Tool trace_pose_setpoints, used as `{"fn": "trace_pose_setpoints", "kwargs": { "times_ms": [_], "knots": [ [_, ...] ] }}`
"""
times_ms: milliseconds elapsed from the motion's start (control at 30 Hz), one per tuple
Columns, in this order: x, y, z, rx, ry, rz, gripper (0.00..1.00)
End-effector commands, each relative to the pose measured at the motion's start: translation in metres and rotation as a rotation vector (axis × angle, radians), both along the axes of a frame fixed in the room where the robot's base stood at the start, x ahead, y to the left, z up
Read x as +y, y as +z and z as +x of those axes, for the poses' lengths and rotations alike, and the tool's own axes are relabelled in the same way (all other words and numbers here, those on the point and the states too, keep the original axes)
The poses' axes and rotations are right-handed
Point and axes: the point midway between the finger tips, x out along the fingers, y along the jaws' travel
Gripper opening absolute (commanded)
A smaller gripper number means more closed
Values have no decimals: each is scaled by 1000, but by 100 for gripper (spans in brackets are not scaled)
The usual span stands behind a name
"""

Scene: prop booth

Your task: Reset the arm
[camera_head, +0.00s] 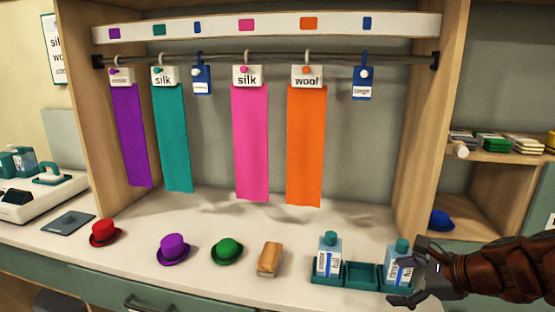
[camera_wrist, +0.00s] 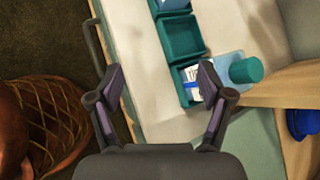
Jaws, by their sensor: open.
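My gripper (camera_head: 425,278) is at the right end of the counter in the head view, close beside the right blue bottle (camera_head: 400,262) with a teal cap. In the wrist view my gripper (camera_wrist: 160,82) has its fingers spread apart, with nothing held between them. The right bottle (camera_wrist: 240,70) shows just past the right finger, which hides part of it. I cannot tell whether the finger touches it. The bottle stands in the right compartment of a teal tray (camera_head: 361,275). The left bottle (camera_head: 329,255) stands in the left compartment, and the middle compartment is empty.
Red (camera_head: 105,232), purple (camera_head: 173,248) and green (camera_head: 227,250) hats and a wooden-backed brush (camera_head: 269,259) sit along the counter. Purple, teal, pink (camera_head: 250,140) and orange cloths hang from a rail (camera_head: 270,60). A shelf unit with a blue hat (camera_head: 440,220) stands at right.

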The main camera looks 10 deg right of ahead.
Motion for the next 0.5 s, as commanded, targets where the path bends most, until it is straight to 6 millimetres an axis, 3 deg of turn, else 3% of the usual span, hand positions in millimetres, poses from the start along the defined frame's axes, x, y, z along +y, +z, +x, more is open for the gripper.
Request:
{"fn": "trace_pose_setpoints", "kwargs": {
  "times_ms": [33,200,333,500],
  "knots": [
    [24,-6,-5,13,99,-47,79],
    [86,-27,-34,37,433,-214,79],
    [124,-44,-65,54,694,-324,79],
    [153,-62,-111,66,1028,-463,79]
  ]
}}
